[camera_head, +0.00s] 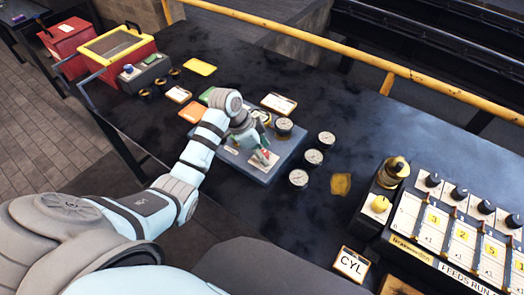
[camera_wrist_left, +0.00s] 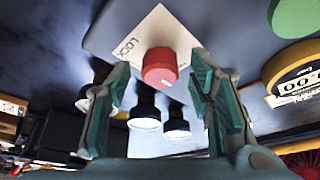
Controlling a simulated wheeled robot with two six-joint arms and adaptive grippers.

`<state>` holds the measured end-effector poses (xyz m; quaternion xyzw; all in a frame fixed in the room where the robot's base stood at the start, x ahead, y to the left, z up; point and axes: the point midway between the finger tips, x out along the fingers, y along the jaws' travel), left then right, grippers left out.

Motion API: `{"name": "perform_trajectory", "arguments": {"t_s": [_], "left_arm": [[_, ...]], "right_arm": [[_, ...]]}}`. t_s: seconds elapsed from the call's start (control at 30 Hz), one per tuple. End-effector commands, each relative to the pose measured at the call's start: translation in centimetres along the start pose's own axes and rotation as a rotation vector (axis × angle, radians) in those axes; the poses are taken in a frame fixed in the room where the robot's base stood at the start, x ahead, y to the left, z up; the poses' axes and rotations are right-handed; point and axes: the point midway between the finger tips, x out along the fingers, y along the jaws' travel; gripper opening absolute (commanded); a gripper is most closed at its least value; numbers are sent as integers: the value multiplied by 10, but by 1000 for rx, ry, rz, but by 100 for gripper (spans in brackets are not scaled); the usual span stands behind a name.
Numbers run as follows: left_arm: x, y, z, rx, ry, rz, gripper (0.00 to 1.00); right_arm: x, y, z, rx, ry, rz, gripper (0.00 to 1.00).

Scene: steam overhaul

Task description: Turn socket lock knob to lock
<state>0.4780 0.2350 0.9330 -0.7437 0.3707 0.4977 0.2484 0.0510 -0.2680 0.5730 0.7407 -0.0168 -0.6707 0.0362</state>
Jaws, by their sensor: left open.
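The socket lock knob (camera_wrist_left: 160,68) is a red round knob with a pale mark, on a white plate (camera_wrist_left: 150,35) lettered LOCK in the left wrist view. My left gripper (camera_head: 262,156) is open over the grey panel box (camera_head: 228,160) in the head view. In the left wrist view its green-padded fingers (camera_wrist_left: 160,82) stand one on each side of the knob, with gaps visible; I cannot tell whether the tips reach its depth. In the head view the gripper mostly hides the knob. My right gripper is not in view.
Several round gauges (camera_head: 313,157) stand right of the panel box on the dark table (camera_head: 330,205). A brass-topped unit (camera_head: 394,172) and a numbered switch panel (camera_head: 450,235) stand farther right. A yellow rail (camera_head: 400,80) runs behind. A red box (camera_head: 118,50) is back left.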

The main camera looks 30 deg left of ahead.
Motion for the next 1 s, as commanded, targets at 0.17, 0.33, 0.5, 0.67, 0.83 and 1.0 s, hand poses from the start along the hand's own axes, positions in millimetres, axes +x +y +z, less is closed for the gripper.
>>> {"name": "perform_trajectory", "arguments": {"t_s": [0.17,0.33,0.5,0.67,0.83,1.0], "left_arm": [[-1,0,0,0,0,0,38],[-1,0,0,0,1,0,11],[-1,0,0,0,1,1,0],[-1,0,0,17,1,8,0],[-2,0,-1,70,2,31,0],[-2,-1,-1,168,2,72,0]], "right_arm": [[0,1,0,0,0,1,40],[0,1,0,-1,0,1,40],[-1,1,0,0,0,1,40],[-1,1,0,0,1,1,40],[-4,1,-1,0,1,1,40],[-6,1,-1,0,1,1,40]]}}
